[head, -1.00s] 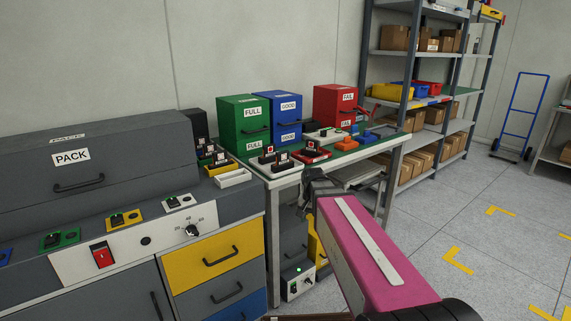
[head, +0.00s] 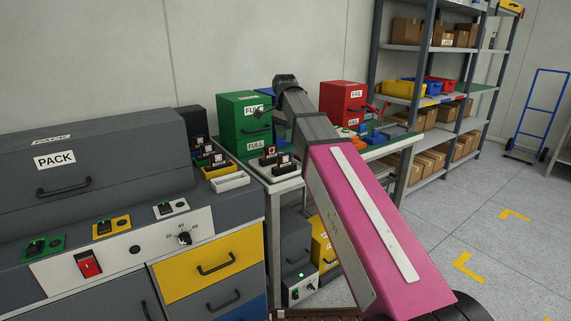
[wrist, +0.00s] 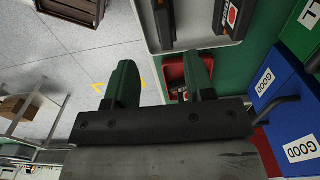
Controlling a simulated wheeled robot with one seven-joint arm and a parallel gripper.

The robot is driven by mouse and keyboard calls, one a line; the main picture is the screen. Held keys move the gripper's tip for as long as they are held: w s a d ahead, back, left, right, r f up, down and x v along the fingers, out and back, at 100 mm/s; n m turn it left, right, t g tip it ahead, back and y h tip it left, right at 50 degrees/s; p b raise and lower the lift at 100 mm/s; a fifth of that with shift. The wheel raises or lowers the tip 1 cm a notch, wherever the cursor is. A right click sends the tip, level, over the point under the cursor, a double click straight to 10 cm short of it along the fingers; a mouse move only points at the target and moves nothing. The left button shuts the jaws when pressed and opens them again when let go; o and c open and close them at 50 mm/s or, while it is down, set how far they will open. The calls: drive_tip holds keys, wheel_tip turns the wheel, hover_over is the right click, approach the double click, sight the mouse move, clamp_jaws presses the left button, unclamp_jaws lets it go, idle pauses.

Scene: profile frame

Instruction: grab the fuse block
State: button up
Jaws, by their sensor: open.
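Which block is the fuse block I cannot tell for sure. Small black blocks with red-and-white labels stand in a white tray on the green-topped table; one black block (head: 284,163) shows in the head view. In the wrist view, a labelled block (wrist: 231,14) and another dark block (wrist: 164,22) lie in the white tray (wrist: 152,42) at the top. A red tray (wrist: 172,72) with a dark item shows behind the right finger. My gripper (wrist: 162,74) is open and empty, with green fingers apart above the table edge. In the head view its fingers are hard to make out.
A green cabinet (head: 240,108) and a red FAIL cabinet (head: 343,97) stand on the table; blue GOOD boxes (wrist: 300,115) are close right in the wrist view. The grey PACK bench (head: 110,165) is at left, shelving (head: 411,85) behind. Floor at right is open.

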sight(284, 154)
drive_tip(key=shift+w+a+f, duration=0.1)
drive_tip(key=shift+w+f, duration=0.05)
drive_tip(key=shift+f, duration=2.5)
drive_tip(key=shift+w+f, duration=0.15)
drive_tip(key=shift+f, duration=2.5)
clamp_jaws()
